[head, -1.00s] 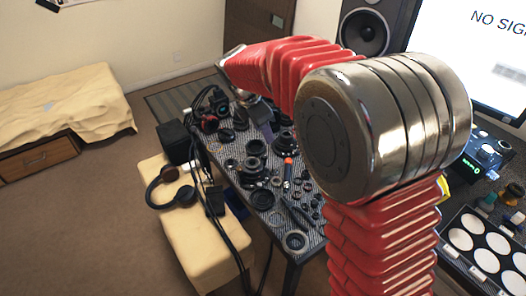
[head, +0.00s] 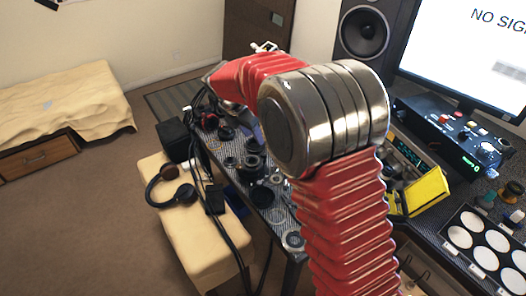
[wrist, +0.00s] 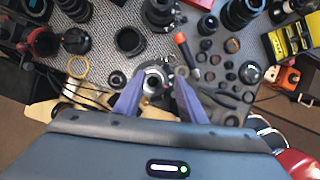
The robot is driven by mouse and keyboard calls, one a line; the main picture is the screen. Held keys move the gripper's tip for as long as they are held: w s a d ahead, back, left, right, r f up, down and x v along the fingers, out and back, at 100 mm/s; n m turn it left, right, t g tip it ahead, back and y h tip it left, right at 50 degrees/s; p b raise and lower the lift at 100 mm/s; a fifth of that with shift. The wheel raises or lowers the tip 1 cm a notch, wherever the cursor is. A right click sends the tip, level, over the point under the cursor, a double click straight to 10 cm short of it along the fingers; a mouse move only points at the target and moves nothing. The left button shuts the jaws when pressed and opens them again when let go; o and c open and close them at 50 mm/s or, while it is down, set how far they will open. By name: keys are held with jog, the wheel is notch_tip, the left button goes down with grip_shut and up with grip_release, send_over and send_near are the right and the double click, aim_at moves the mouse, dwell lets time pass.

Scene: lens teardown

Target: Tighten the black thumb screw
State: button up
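My gripper (wrist: 159,80) is open, its two purple fingers pointing at the cluttered table. A grey metal ring-shaped part (wrist: 153,82) shows between the fingertips. I cannot tell how far below them it is, and no contact is visible. Small black round parts lie around it, and I cannot single out the black thumb screw for sure. In the head view my red arm hides part of the table, and the fingers cannot be made out clearly.
The patterned table (wrist: 215,72) is crowded with dark lens barrels (wrist: 131,41), small black rings and an orange-tipped tool (wrist: 182,42). A yellow ring (wrist: 78,66) lies at left. In the head view, headphones (head: 172,189) rest on a cushioned bench (head: 205,248) beside the table.

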aim_at(264, 154)
jog(key=x, duration=1.2)
grip_shut()
jog(key=shift+d, duration=0.15)
